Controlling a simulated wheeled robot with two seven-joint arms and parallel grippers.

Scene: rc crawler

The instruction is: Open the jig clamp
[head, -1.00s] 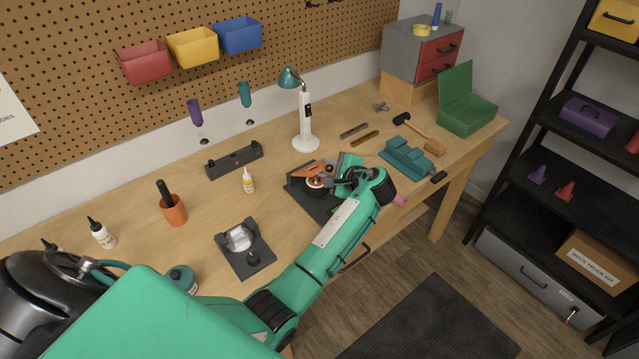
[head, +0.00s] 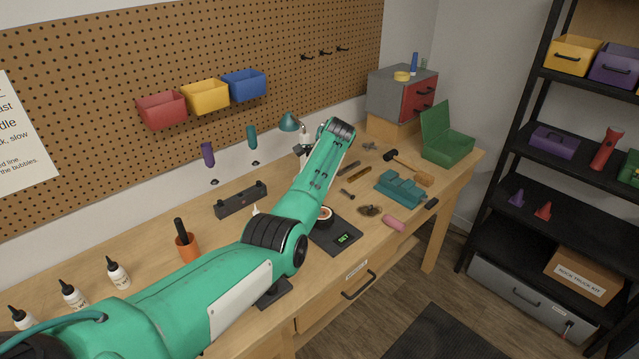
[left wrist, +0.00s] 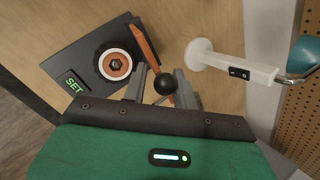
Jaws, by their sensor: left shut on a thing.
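The jig clamp has a dark base (head: 325,239) with a green lit "SET" display and a round white-and-orange hub. In the left wrist view its base (left wrist: 88,48) is at upper left. The orange clamp arm (left wrist: 146,44) lies beside the hub, not across it. The black ball knob (left wrist: 163,84) sits between the fingers of my left gripper (left wrist: 162,92), which is shut on the clamp's handle. In the head view my forearm hides this gripper, the handle and the orange arm. My right gripper is not in view.
A white lamp (left wrist: 235,66) stands close to the gripper in the left wrist view. On the bench are a teal fixture (head: 400,187), a pink cylinder (head: 393,223), a mallet and a green box (head: 447,146). A dark bar block (head: 241,198) lies left of my arm.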

